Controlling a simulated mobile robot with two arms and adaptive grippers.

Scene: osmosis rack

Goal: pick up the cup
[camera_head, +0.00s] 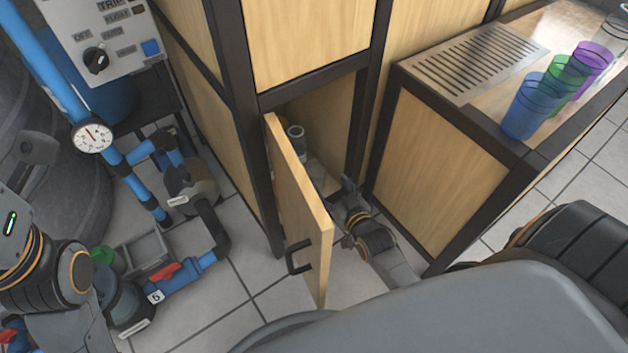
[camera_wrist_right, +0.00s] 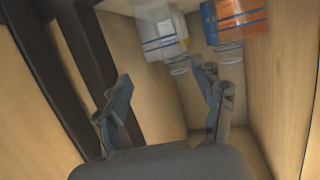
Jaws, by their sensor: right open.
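Several see-through cups stand in a row on the counter at the right of the head view: a blue cup (camera_head: 528,107), a green cup (camera_head: 562,84), a purple cup (camera_head: 592,66) and a clear one (camera_head: 614,34). My right gripper (camera_head: 343,208) is low at the open cabinet, beside the door and well below the counter. The wrist view shows its fingers (camera_wrist_right: 164,82) spread with nothing between them, facing into the cabinet. No cup is clear in the wrist view. My left arm shows at the left edge of the head view, but its gripper does not.
A wooden cabinet door (camera_head: 298,205) stands open, left of my right gripper. Inside the cabinet, the wrist view shows a clear container (camera_wrist_right: 160,38) and an orange and blue container (camera_wrist_right: 238,20). The counter has a metal drain grate (camera_head: 474,62). Blue pipes (camera_head: 60,68) fill the left.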

